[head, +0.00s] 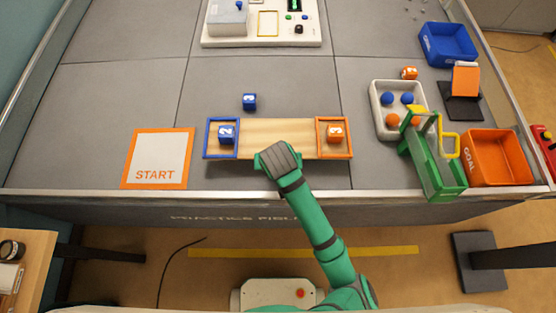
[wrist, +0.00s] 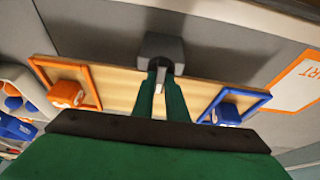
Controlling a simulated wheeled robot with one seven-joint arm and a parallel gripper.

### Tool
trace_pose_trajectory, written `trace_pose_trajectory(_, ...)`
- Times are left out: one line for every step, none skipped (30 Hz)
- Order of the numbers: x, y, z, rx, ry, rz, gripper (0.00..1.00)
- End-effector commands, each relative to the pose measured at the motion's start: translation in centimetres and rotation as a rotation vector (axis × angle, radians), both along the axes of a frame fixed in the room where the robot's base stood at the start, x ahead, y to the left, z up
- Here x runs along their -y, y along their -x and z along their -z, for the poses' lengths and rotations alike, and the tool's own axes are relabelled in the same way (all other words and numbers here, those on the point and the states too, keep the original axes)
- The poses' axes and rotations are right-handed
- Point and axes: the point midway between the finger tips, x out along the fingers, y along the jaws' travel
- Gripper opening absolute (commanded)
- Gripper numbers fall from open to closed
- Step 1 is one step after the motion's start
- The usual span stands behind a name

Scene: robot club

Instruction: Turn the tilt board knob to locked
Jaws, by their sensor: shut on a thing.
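The tilt board (head: 265,132) is a wooden plank with a blue-framed tray (head: 209,139) at its left end and an orange-framed tray (head: 350,139) at its right. A blue cube (head: 226,132) sits in the blue tray and an orange cube (head: 335,133) in the orange one. In the wrist view a grey block (wrist: 163,46) stands at the middle of the board's near side, with a dark knob (wrist: 161,66) on it. My gripper (wrist: 160,76) has its green fingers shut on the knob. In the head view my wrist hides the knob, and its setting is unreadable.
A START mat (head: 160,155) lies left of the board and a loose blue cube (head: 249,101) behind it. To the right stand a white ball tray (head: 376,120), a green carrier (head: 432,165) and an orange GOAL bin (head: 497,157). The table's front edge runs just below the board.

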Motion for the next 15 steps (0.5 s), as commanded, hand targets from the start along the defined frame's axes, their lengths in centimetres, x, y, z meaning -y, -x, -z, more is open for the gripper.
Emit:
trace_pose_trajectory(-0.03, -0.13, -0.15, 0.007, -0.001, 0.01, 0.0)
trace_pose_trajectory(-0.03, -0.13, -0.15, 0.007, -0.001, 0.016, 0.0)
trace_pose_trajectory(-0.03, -0.13, -0.15, 0.007, 0.0, 0.022, 0.0)
trace_pose_trajectory(-0.03, -0.13, -0.15, 0.007, -0.001, 0.025, 0.0)
trace_pose_trajectory(-0.03, -0.13, -0.15, 0.007, -0.001, 0.028, 0.0)
trace_pose_trajectory(-0.03, -0.13, -0.15, 0.007, -0.001, 0.031, 0.0)
trace_pose_trajectory(-0.03, -0.13, -0.15, 0.006, -0.001, 0.033, 0.0)
trace_pose_trajectory(-0.02, -0.13, -0.15, 0.006, -0.001, 0.034, 0.0)
trace_pose_trajectory(-0.02, -0.13, -0.15, 0.006, -0.002, 0.035, 0.0)
trace_pose_trajectory(-0.02, -0.13, -0.15, 0.006, -0.001, 0.035, 0.0)
trace_pose_trajectory(-0.02, -0.13, -0.15, 0.006, -0.001, 0.035, 0.0)
trace_pose_trajectory(-0.01, -0.13, -0.15, 0.006, -0.001, 0.035, 0.0)
trace_pose_trajectory(-0.01, -0.13, -0.15, 0.006, -0.001, 0.035, 0.0)
trace_pose_trajectory(-0.01, -0.13, -0.15, 0.006, -0.001, 0.035, 0.0)
trace_pose_trajectory(-0.01, -0.13, -0.15, 0.006, -0.001, 0.034, 0.0)
